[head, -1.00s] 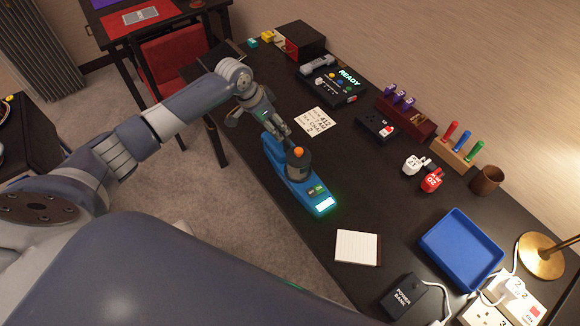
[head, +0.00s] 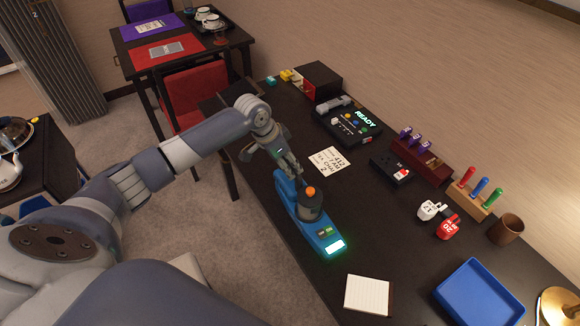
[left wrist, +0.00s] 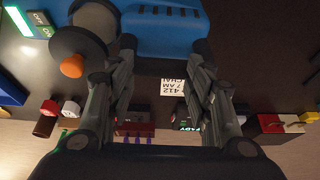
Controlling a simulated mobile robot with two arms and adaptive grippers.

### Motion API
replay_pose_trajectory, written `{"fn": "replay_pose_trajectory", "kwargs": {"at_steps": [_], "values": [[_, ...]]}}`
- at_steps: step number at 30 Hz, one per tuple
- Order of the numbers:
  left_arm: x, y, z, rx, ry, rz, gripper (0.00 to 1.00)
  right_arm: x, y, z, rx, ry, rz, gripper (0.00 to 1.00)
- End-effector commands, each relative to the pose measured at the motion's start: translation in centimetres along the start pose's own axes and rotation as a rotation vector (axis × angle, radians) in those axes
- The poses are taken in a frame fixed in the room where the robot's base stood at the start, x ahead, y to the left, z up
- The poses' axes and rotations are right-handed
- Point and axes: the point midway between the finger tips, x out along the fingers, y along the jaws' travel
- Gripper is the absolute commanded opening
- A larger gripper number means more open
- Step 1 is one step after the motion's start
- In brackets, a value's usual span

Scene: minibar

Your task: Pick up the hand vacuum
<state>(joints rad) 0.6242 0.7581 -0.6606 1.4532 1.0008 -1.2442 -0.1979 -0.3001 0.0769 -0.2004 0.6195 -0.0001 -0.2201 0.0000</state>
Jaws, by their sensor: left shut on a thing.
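The hand vacuum appears to be the blue device (head: 285,191) with a dark round part, an orange knob and a lit green-white panel, at the left edge of the dark counter. My left gripper (head: 293,169) reaches down to its far end and is shut on it. In the left wrist view the blue body (left wrist: 165,28) lies across the fingertips (left wrist: 165,62), with vent slots and the orange knob to the left. Whether it rests on the counter or is slightly raised, I cannot tell. My right gripper is not in view.
A paper note (head: 330,161) lies just beyond the vacuum, and a notepad (head: 367,294) lies nearer. A blue tray (head: 478,297), a brown cup (head: 506,229), red and white plugs (head: 447,229) and a control panel (head: 348,122) are on the counter. A red chair (head: 196,95) stands left.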

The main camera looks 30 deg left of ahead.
Motion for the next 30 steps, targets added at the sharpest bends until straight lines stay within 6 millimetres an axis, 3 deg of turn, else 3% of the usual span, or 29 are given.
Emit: {"fn": "replay_pose_trajectory", "kwargs": {"at_steps": [7, 14, 20, 30], "values": [[-2.2, -0.1, -1.2, 0.0, 0.011, -0.003, 0.0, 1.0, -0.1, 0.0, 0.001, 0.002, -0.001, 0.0], [-2.6, 1.5, -0.5, 0.001, 0.012, 0.0, 0.0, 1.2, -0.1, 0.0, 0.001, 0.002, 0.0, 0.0], [-3.2, 4.0, 0.6, 0.003, 0.012, 0.002, 0.0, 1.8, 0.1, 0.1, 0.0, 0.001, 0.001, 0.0], [-4.8, 9.7, 3.1, 0.004, 0.012, 0.0, 0.0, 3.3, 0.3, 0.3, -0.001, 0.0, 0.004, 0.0]]}}
